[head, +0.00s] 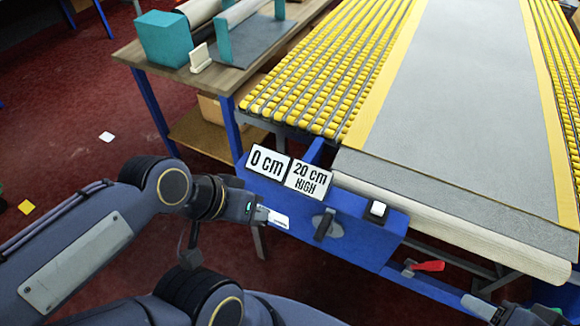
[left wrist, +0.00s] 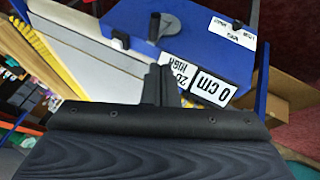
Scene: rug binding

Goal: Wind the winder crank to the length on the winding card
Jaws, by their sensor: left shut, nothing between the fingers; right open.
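The blue winder box (head: 360,236) carries a crank (head: 323,224), a dark handle on a grey disc. The crank also shows in the left wrist view (left wrist: 170,24). Two white cards stand on the box top, one reading "0 cm" (head: 267,163) and one reading "20 cm HIGH" (head: 308,178). A further white label (left wrist: 232,30) on the box shows in the left wrist view, its text too small to read. My left gripper (head: 274,218) is shut and empty, left of the crank and apart from it. My right gripper (head: 474,303) is open at the lower right, below the red lever.
A red lever (head: 426,266) and a white button (head: 378,209) are on the blue frame right of the crank. A grey rug (head: 455,90) with yellow edges lies on the roller table (head: 330,75). A wooden bench (head: 180,82) stands at upper left.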

